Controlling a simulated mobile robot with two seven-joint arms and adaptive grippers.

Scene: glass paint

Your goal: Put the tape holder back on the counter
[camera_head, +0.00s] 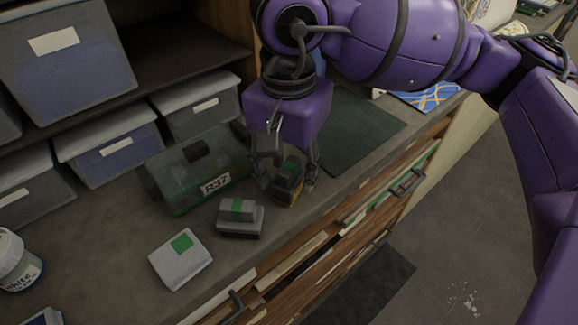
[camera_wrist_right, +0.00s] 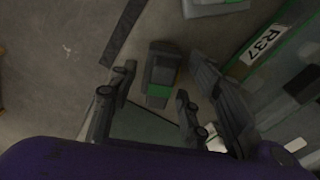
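A dark block with a green patch and a yellow lower edge (camera_head: 287,190), which looks like the tape holder, is near the counter's front edge. My right gripper (camera_head: 290,180) points down over it, with one finger on each side. In the right wrist view the dark block with its green band (camera_wrist_right: 161,72) shows between the spread fingers (camera_wrist_right: 155,88), with a gap at least on the left side. The fingers partly hide the block in the head view, and I cannot tell whether they touch it. The counter (camera_head: 105,245) runs below. My left gripper is not in view.
A green clear case labelled R37 (camera_head: 200,175) stands left of my gripper. A grey block with a green band (camera_head: 240,216) and a white box with a green square (camera_head: 181,258) lie nearby. A dark mat (camera_head: 355,130) lies behind right. Drawers (camera_head: 330,245) are below the edge.

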